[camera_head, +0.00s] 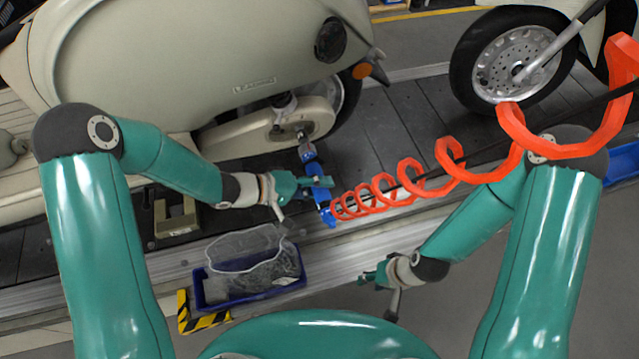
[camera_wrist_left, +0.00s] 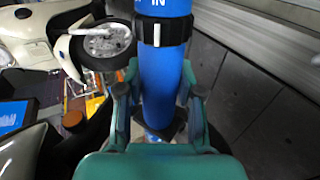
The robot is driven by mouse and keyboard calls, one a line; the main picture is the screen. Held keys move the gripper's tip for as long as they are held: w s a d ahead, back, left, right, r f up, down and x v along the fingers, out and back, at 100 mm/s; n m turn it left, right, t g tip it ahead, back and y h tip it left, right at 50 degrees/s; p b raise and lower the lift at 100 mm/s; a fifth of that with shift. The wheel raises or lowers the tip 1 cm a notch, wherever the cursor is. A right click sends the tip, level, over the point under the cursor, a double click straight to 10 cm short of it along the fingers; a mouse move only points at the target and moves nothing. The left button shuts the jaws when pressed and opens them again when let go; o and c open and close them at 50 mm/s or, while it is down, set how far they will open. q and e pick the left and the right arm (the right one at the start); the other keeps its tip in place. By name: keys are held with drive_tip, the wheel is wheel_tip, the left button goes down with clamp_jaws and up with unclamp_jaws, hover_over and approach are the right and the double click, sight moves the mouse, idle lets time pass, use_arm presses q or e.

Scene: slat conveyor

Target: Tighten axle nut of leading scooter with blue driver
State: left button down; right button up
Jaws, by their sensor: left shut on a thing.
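The blue driver (camera_head: 326,212) hangs on a coiled orange hose and is held in my left gripper (camera_head: 322,184). The left wrist view shows the blue body (camera_wrist_left: 165,65) between the fingers of my left gripper (camera_wrist_left: 160,98). The driver's front end points up to the rear hub of the cream scooter (camera_head: 190,50) at the left. The nose sits at or very close to the axle nut (camera_head: 300,134); I cannot tell whether it is seated, as the nut is mostly covered. My right gripper (camera_head: 370,277) is low at the centre right, empty, its finger opening unclear.
A second scooter's front wheel (camera_head: 515,62) stands at upper right. The orange hose (camera_head: 410,170) crosses in front of the conveyor slats (camera_head: 400,105). A blue bin (camera_head: 250,290) with a clear bag sits below my left arm, beside a beige block (camera_head: 175,218).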

sight(319, 210)
use_arm(q)
drive_tip(key=shift+s, duration=0.1)
drive_tip(key=shift+s+d+b, duration=0.2)
drive_tip(key=shift+s+d, duration=0.1)
drive_tip(key=shift+s, duration=0.55)
drive_tip(key=shift+s+d+b, duration=0.25)
drive_tip(key=shift+s, duration=0.55)
drive_tip(key=shift+s+d+b, duration=0.2)
drive_tip(key=shift+s+d, duration=0.1)
drive_tip(key=shift+s, duration=0.55)
